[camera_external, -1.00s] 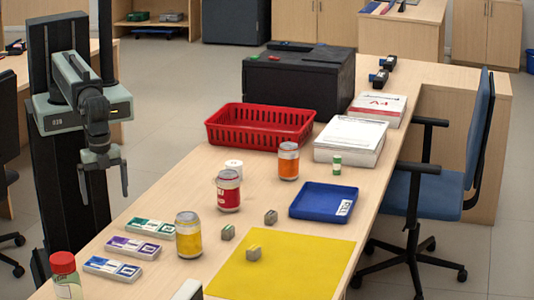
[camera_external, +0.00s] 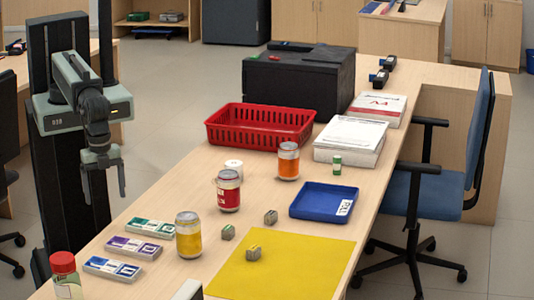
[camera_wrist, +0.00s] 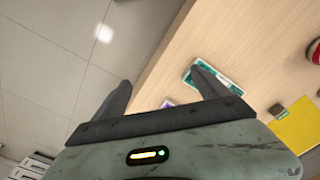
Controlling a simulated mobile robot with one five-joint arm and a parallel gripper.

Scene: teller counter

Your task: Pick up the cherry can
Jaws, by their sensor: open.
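The cherry can, a red can with a pale label and silver top (camera_external: 228,191), stands upright on the counter, left of the blue tray. Part of it also shows at the right edge of the wrist view (camera_wrist: 316,52). My gripper (camera_external: 104,190) is open and empty. It points down at the counter's left side, well to the left of the can and apart from it. In the wrist view my gripper's two fingers (camera_wrist: 161,80) are spread, with floor and counter edge between them.
A yellow can (camera_external: 189,236) and an orange can (camera_external: 288,162) stand on the counter (camera_external: 175,190). A white roll (camera_external: 233,167) is close behind the red can. A red basket (camera_external: 262,127), blue tray (camera_external: 322,201), yellow mat (camera_external: 285,268), small grey blocks and flat packs are nearby.

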